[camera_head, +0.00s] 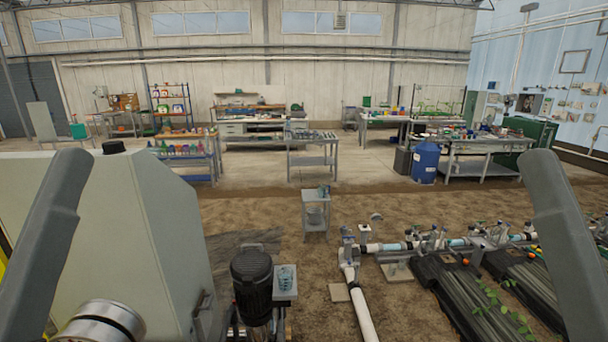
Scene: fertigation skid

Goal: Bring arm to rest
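A grey arm link of mine rises at the left edge of the head view, and another grey arm link of mine rises at the right edge. Both run out of the picture at the bottom. Neither gripper shows in this view, so I cannot see their fingers or anything they may hold. No object is seen touching either visible arm part.
A large grey-green cabinet (125,225) fills the lower left. A black motor pump (252,285) stands beside it. White piping (362,312) with valves and black covered beds (445,295) lie at the right. A small grey cart (316,213) stands mid-floor. Benches and a blue barrel (425,162) are farther back.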

